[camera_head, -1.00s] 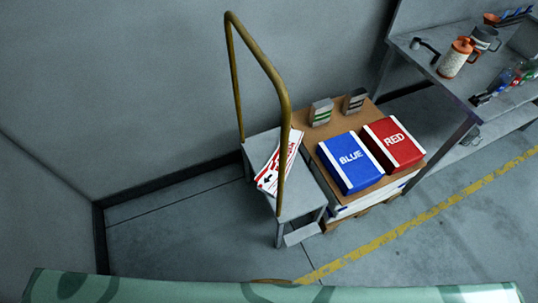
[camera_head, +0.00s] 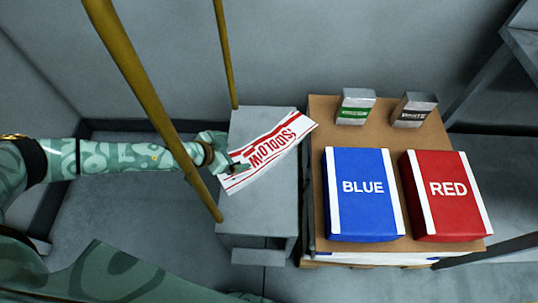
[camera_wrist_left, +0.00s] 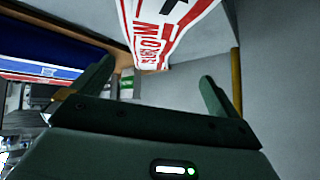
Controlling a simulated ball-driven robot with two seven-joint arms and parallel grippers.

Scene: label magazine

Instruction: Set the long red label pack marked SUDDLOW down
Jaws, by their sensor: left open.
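The long label pack marked SUDDLOW (camera_head: 272,150) is white with red bands and red letters. In the head view it lies slantwise over the top of a small grey stand (camera_head: 262,205), and its far end reaches past the stand's right edge. I cannot tell whether it lies fully flat. My left gripper (camera_head: 234,160) is at the pack's near left end. In the left wrist view the pack (camera_wrist_left: 155,30) shows ahead of the open fingers (camera_wrist_left: 155,85), apart from them. My right gripper is not in view.
A yellow-brown rail (camera_head: 150,90) rises over the stand's left side, in front of my left arm. To the right a cardboard-topped stack (camera_head: 325,110) bears a blue box (camera_head: 362,205), a red box (camera_head: 447,205) and two small cartons. A grey bench frame stands at the far right.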

